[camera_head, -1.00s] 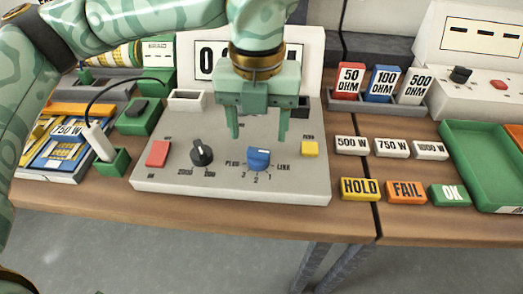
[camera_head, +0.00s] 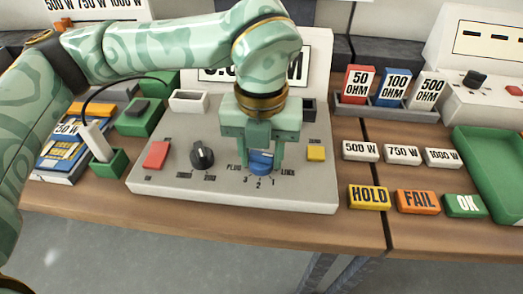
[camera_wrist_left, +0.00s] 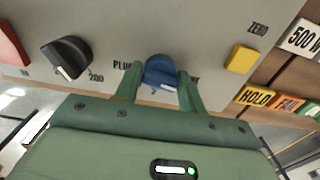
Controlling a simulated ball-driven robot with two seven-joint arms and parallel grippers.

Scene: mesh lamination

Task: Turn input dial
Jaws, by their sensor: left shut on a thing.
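The blue input dial (camera_head: 261,162) sits on the grey meter panel (camera_head: 215,190), with PLUG, LINK and the numbers 3, 2, 1 around it. My left gripper (camera_head: 260,165) is over it from above, with a finger on each side, shut on the dial. In the left wrist view the blue dial (camera_wrist_left: 161,72) lies between the tips of the two green fingers (camera_wrist_left: 160,82), and its pale mark faces the gripper. The fingers hide parts of the PLUG and LINK labels. My right gripper is not in view.
A black dial (camera_head: 202,155) and a red button (camera_head: 156,155) are to the left on the panel. A yellow ZERO button (camera_head: 316,153) is close to the right. HOLD (camera_head: 369,197), FAIL (camera_head: 418,202) and OK (camera_head: 465,205) blocks lie on the table to the right.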

